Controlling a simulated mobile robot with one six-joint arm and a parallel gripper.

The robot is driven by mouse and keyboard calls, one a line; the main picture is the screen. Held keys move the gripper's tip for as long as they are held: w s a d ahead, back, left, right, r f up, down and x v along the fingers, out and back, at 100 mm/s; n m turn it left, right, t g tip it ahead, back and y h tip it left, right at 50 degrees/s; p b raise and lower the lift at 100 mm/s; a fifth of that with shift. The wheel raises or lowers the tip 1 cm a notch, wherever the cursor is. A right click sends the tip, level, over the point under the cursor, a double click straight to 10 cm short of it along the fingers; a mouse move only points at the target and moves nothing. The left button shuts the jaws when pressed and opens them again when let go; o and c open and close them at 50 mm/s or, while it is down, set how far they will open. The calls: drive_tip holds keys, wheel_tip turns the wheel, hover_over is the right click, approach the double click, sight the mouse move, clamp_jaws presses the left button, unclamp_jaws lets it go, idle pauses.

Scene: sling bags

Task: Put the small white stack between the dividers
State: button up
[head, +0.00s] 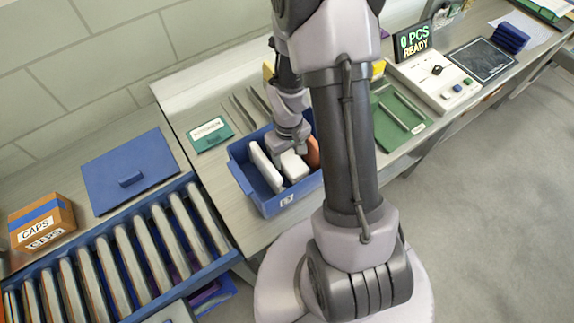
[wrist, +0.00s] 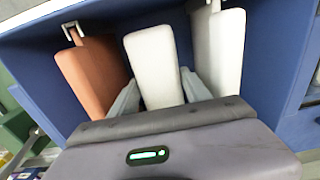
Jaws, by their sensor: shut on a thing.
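My gripper (head: 291,148) is shut on a small white stack (head: 293,167), inside or just over an open blue bin (head: 240,180). In the wrist view the white stack (wrist: 153,62) stands between my two grey fingers (wrist: 160,92). To its left is an orange-brown slab (wrist: 88,75), and to its right a taller white slab (wrist: 220,50). Each has a small metal clip at the bin wall; they look like the dividers. In the head view the white slab (head: 265,167) is left and the brown slab (head: 313,152) right. Whether the stack touches the bin floor is hidden.
A blue rack (head: 235,255) of upright slabs stands left of the bin. A blue lid (head: 130,170), a CAPS box (head: 40,220) and a green card (head: 210,134) lie nearby. Right are a green mat (head: 398,120) and a counting scale (head: 440,80).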

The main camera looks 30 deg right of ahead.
sight(288, 164)
drive_tip(key=shift+s+f, duration=0.15)
drive_tip(key=shift+f, duration=0.3)
wheel_tip(288, 164, down, 3)
drive_tip(key=shift+f+b, duration=0.1)
drive_tip(key=shift+b, duration=0.45)
drive_tip(key=shift+f, duration=0.15)
drive_tip(key=o, duration=1.2)
